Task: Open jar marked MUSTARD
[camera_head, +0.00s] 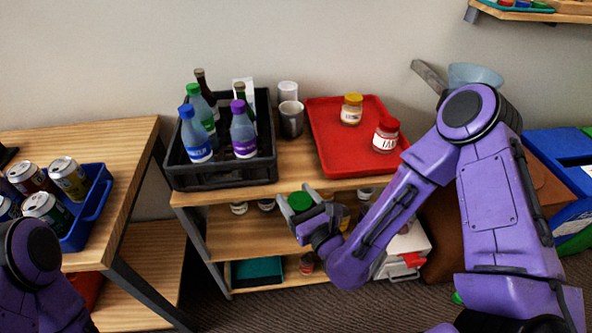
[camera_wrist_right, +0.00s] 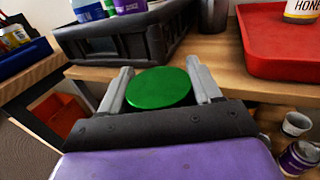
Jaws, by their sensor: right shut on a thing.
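My right gripper (camera_head: 296,195) is shut on a round green lid (camera_head: 300,202), in front of the shelf's upper board. In the right wrist view the green lid (camera_wrist_right: 158,88) sits between the two fingers. Whether a jar hangs under it is hidden. I can read no MUSTARD label in either view. A yellow-lidded jar (camera_head: 351,109), its label partly reading HON in the wrist view (camera_wrist_right: 302,10), and a red-lidded jar (camera_head: 386,135) marked JAM stand on the red tray (camera_head: 331,152). My left gripper is out of view.
A black crate (camera_head: 222,175) of bottles stands left of the tray, with cups (camera_head: 291,119) between them. Small jars (camera_head: 239,208) stand on the shelf below. A table with a blue bin (camera_head: 93,216) of cans is at left. A purple-labelled jar (camera_wrist_right: 300,157) is at lower right.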

